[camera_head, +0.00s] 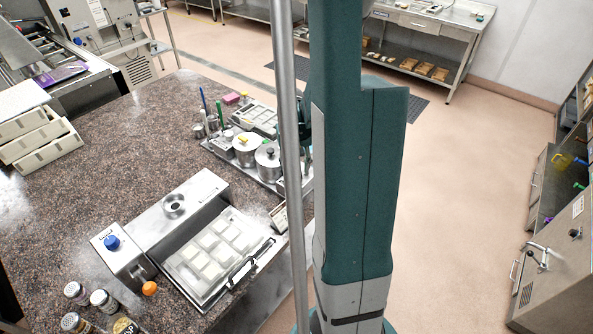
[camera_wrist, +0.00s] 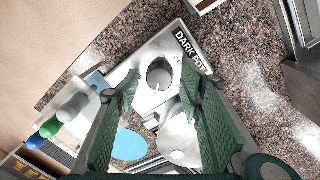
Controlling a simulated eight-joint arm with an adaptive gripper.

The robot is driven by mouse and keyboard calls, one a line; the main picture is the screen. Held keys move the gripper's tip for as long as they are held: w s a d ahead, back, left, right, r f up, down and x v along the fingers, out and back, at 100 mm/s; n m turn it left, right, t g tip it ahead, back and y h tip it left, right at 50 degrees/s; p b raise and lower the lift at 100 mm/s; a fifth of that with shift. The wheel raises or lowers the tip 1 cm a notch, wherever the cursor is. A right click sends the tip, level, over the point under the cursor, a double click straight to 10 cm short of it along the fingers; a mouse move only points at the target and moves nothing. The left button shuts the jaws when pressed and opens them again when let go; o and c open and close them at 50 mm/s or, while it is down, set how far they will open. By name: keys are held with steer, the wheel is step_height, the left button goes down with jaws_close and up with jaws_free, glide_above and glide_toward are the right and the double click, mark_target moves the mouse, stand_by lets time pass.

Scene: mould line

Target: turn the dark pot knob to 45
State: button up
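The dark pot knob (camera_wrist: 158,74) is a grey round knob on a light metal panel in the wrist view. A pale mark shows on its side nearer the bottom of the picture. The printed label "DARK POT" (camera_wrist: 192,50) is beside it at the upper right; the scale marks are too small to read. My gripper (camera_wrist: 158,88) is open, its two green ridged fingers on either side of the knob in the picture. I see gaps between each finger and the knob and cannot tell how far above it they are. In the head view my arm hides the gripper and knob.
Two lidded pots (camera_head: 245,148) (camera_head: 267,162) stand on a tray on the speckled counter. A tray of pale moulds (camera_head: 215,255) and a box with a blue knob (camera_head: 112,242) are nearer. Several jars (camera_head: 103,300) stand at lower left. A blue disc (camera_wrist: 130,145) shows below the fingers.

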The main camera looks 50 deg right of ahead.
stand_by(0.3)
steer(key=c, duration=0.9)
steer(key=shift+f+m+b, duration=0.15)
steer(key=shift+m+b, duration=0.2)
steer(key=shift+m, duration=0.05)
steer(key=shift+m+b, duration=0.6)
steer(key=shift+m, duration=0.3)
steer(key=m+b, duration=0.1)
steer(key=m, duration=0.2)
steer(key=shift+b, duration=0.4)
steer(key=m+b, duration=0.2)
steer(key=m, duration=0.4)
steer(key=shift+d+m+y, duration=0.1)
steer(key=shift+m+y, duration=0.2)
steer(key=shift+m, duration=0.1)
